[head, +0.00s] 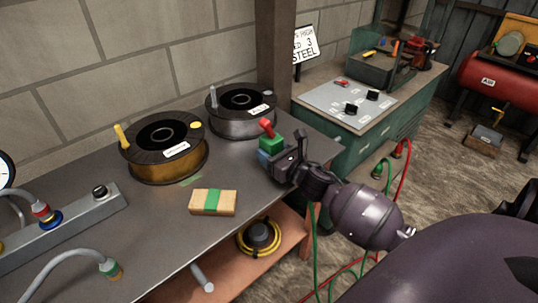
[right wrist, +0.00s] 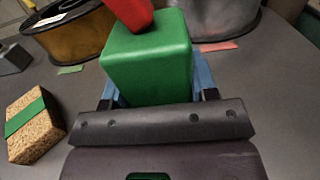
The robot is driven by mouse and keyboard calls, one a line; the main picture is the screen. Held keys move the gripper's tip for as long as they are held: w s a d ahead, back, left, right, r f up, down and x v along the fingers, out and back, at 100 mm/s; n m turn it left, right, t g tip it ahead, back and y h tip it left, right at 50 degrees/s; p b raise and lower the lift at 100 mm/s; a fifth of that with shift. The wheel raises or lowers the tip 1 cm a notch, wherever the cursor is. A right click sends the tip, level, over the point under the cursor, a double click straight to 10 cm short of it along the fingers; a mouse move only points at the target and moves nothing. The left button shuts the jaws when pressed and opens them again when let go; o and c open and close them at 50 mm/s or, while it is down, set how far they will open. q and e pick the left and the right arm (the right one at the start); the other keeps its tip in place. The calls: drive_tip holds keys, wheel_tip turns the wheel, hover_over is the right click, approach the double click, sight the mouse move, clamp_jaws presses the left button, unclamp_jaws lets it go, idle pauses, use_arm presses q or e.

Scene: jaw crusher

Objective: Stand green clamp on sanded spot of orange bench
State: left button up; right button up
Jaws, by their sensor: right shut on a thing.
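The green clamp, a green block (head: 270,144) with a red lever on top, is in my right gripper (head: 277,163) over the right end of the bench. In the right wrist view the green block (right wrist: 148,62) sits upright between the fingers, with blue pieces at both sides. I cannot tell whether its underside touches the bench. The orange bench (head: 262,182) has a grey metal top and an orange lower shelf. A green patch and a reddish patch (right wrist: 218,46) show on its top; I cannot make out which area is sanded. My left gripper is out of view.
A brown-gold spool (head: 165,165) and a grey spool (head: 241,122) stand behind. A tan block with a green band (head: 212,207) lies left of the clamp. A grey fixture with fittings (head: 65,222) is at left. A green cabinet (head: 365,150) stands beyond the right end.

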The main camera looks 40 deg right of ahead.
drive_tip(key=shift+f, duration=0.45)
drive_tip(key=shift+r, duration=0.15)
drive_tip(key=shift+f, duration=0.25)
drive_tip(key=o, duration=1)
drive_tip(key=shift+o, duration=1.1)
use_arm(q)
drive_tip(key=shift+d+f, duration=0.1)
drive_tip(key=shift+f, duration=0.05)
